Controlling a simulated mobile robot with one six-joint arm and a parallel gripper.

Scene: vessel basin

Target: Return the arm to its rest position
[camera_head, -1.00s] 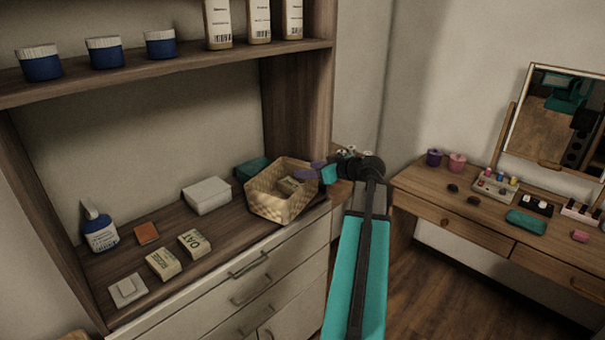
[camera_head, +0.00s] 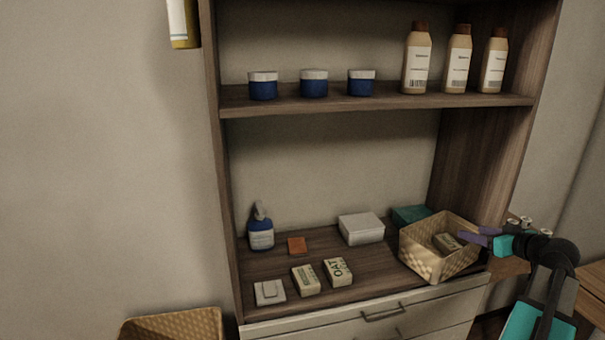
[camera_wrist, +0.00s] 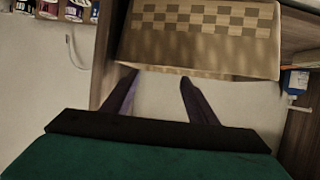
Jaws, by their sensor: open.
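My gripper (camera_head: 472,236) has purple fingers and is at the right rim of the woven basket (camera_head: 430,262) in the head view. A pale bar (camera_head: 447,243) lies inside the basket. In the wrist view, the two fingers of my gripper (camera_wrist: 158,76) are spread apart with nothing between them. The basket wall (camera_wrist: 200,55) shows just beyond the fingertips there; whether they touch it I cannot tell. My arm comes up from the lower right of the head view.
The cabinet counter (camera_head: 375,272) holds a pump bottle (camera_head: 260,232), labelled bars (camera_head: 338,271), a white box (camera_head: 361,229) and a teal box (camera_head: 411,214). The upper shelf (camera_head: 385,104) carries jars and bottles. A wicker basket (camera_head: 172,327) stands at lower left.

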